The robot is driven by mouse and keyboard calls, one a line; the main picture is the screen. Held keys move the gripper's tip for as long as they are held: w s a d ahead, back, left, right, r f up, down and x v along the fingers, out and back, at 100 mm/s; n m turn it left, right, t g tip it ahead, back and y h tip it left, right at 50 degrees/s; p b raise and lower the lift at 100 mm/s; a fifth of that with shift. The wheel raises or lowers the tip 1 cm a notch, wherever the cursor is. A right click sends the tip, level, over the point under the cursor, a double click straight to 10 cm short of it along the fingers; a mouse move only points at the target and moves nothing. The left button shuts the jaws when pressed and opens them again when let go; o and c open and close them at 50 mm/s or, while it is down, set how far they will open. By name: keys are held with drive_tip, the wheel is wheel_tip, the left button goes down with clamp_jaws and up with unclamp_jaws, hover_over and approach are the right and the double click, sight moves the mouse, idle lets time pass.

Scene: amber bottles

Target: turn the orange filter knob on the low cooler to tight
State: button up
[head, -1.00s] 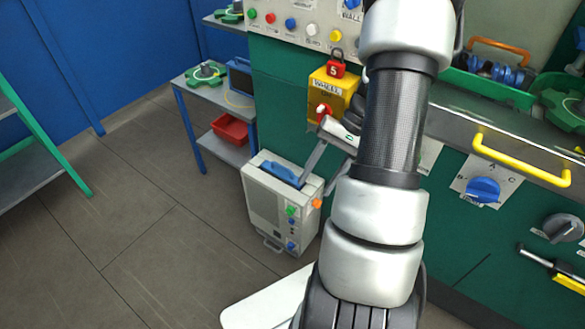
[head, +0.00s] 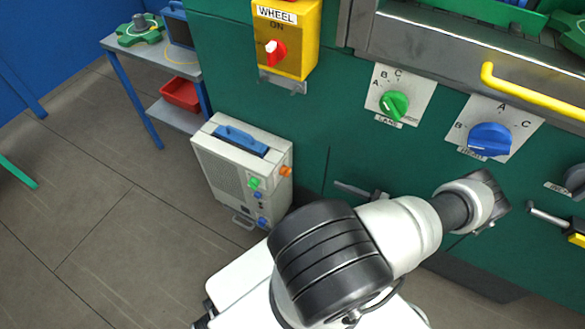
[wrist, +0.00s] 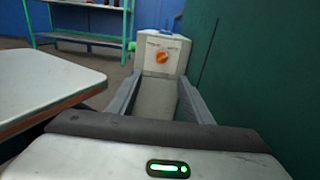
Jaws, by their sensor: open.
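The low cooler (head: 235,172) is a pale box with a blue handle on top, standing on the floor against the green bench. Its orange filter knob (head: 285,170) sticks out of its right side, near the top. In the wrist view the knob (wrist: 162,57) faces me on a white dial plate, slightly above and beyond the fingertips. The dial's lettering is too small to read. My gripper (wrist: 160,80) is open and empty, pointed at that side of the cooler and apart from the knob. In the head view a grey finger (head: 352,190) shows low beside the bench, partly hidden by my arm.
The green bench front rises close on the right in the wrist view (wrist: 240,75). It carries a yellow wheel switch box (head: 288,45), green and blue dials, and a yellow rail (head: 530,95). A blue-legged shelf (head: 150,85) stands behind the cooler.

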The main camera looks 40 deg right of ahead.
sight(289, 173)
drive_tip(key=x, duration=1.7)
drive_tip(key=shift+w+d, duration=0.25)
drive_tip(key=shift+w, duration=0.05)
drive_tip(key=shift+f, duration=0.15)
drive_tip(key=c, duration=1.1)
